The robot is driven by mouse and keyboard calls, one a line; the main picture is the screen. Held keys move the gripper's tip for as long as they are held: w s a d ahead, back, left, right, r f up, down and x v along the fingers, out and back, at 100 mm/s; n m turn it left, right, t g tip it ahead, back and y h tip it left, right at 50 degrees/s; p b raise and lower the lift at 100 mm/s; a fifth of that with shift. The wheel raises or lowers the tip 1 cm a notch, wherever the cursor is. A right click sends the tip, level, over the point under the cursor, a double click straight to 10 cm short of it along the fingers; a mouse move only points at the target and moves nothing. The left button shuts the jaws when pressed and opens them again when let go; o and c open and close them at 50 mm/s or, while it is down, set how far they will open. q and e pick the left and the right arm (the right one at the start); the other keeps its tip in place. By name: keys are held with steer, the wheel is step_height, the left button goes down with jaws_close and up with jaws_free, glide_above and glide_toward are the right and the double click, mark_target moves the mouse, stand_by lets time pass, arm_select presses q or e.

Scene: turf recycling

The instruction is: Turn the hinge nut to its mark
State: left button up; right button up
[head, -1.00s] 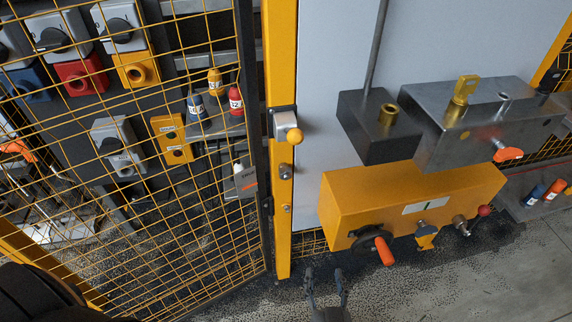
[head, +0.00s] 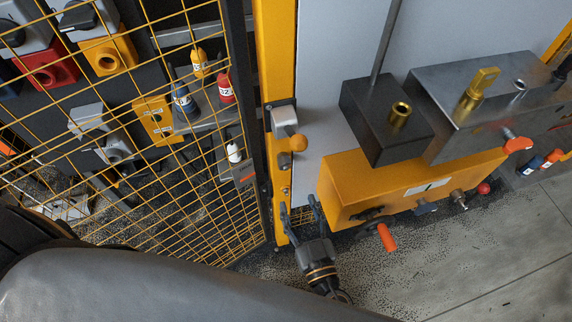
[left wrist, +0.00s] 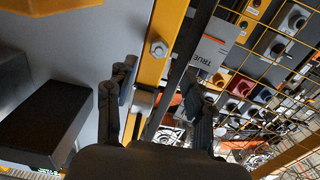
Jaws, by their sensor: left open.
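A silver hex nut (left wrist: 159,48) sits on the yellow post in the left wrist view, just beyond my fingertips. I cannot make out a mark beside it. In the head view the yellow post (head: 276,60) carries a latch with an orange knob (head: 298,142) and a small grey fitting (head: 285,160) under it; which one is the nut there I cannot tell. My left gripper (head: 300,205) is open and empty at the lower post, its fingers pointing up; in the left wrist view its fingers (left wrist: 157,82) stand apart on either side of the post. My right gripper is out of view.
A yellow box (head: 350,185) with an orange handle (head: 387,237) stands close right of my gripper. Above it are a dark block (head: 372,135) and a steel block with a yellow key (head: 480,90). Yellow mesh (head: 190,215) closes the left side. Floor at lower right is clear.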

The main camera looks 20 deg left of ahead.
mark_target(285, 169)
arm_select(q)
steer(key=p+x, duration=0.2)
steer(key=x, duration=0.7)
steer(key=shift+w+a, duration=0.25)
steer(key=shift+w, duration=0.05)
steer(key=shift+w+a+p, duration=0.3)
steer(key=shift+w+p, duration=0.05)
steer(key=shift+w, duration=0.1)
jaws_close()
steer(key=shift+f, duration=0.1)
steer(key=shift+s+m+b, duration=0.1)
steer(key=shift+m+b, duration=0.2)
